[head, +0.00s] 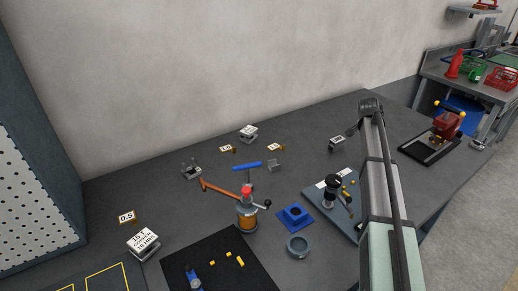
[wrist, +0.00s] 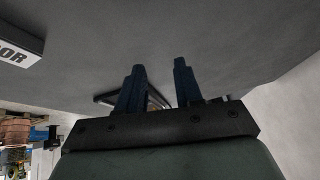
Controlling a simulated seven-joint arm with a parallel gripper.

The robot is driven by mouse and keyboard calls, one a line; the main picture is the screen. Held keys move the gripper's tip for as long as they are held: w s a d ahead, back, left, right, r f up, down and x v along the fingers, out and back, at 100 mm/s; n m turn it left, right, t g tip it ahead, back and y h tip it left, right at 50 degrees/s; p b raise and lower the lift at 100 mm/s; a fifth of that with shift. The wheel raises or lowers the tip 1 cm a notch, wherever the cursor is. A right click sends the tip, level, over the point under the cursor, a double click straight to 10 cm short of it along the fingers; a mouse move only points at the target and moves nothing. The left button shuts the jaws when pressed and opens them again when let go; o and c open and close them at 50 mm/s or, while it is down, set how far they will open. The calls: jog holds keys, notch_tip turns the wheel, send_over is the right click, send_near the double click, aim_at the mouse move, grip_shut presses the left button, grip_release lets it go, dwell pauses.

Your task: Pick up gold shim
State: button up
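Several small gold pieces lie on the black mat (head: 205,278) at the front, one of them a gold piece (head: 240,262) at the right of the group. Other small gold pieces (head: 346,194) are on the blue-grey plate at right centre. Brass-coloured tags stand on the bench, one marked 0.5 (head: 127,217); I cannot tell which piece is the gold shim. My gripper (wrist: 159,64) is open, with two dark blue fingers apart and nothing held between the tips. A dark frame with a brownish patch shows partly behind the fingers. In the head view my gripper is small and unclear near the arm's far end.
A lettered block (wrist: 14,46) is at the wrist view's left. A red machine (head: 447,122) stands at the right.

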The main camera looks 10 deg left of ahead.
jog(key=shift+g+y, duration=0.4)
jog(key=shift+y, duration=0.4)
jog(key=a, duration=0.5)
jog(key=a+r, duration=0.1)
jog(key=a, duration=0.4)
jog(key=w+a, duration=0.1)
jog(key=a, duration=0.4)
jog(key=shift+r, duration=0.35)
jog(key=s+a+r+g+y, duration=0.1)
jog(key=s+a+r, duration=0.1)
jog(key=a, duration=1.3)
notch_tip(320, 180, up, 5)
jog(key=n+g+y, duration=0.1)
jog(key=g, duration=0.2)
send_over(227, 148)
jog(key=s+d, duration=0.2)
jog(key=d, duration=0.1)
jog(key=f, duration=1.3)
jog(key=shift+s+d+f, duration=0.1)
jog(key=shift+s+f, duration=0.05)
jog(key=shift+s, duration=0.1)
grip_shut()
